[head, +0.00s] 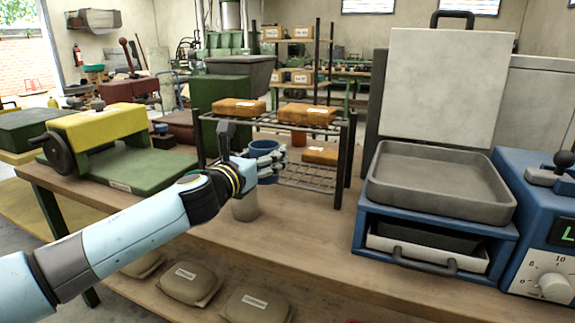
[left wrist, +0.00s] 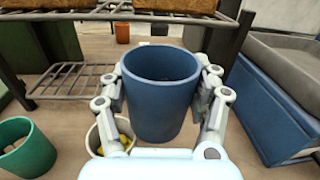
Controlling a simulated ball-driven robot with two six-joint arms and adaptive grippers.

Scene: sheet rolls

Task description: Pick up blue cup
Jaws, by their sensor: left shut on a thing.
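My left gripper (head: 268,166) is shut on the blue cup (head: 264,147), with a finger on either side of it. The cup is upright and appears raised above the workbench, in front of the wire rack. In the left wrist view the blue cup (left wrist: 160,100) sits between the two grey fingers of my left gripper (left wrist: 163,85), and its open mouth faces up. The gripper hides part of the cup in the head view. My right gripper is not in view.
A pale cup (head: 246,208) stands on the bench below the gripper; yellow bits show inside it in the wrist view. A green cup (left wrist: 27,148) stands to its left. The rack (head: 347,165) is behind; a blue tray stand (head: 362,238) is to the right.

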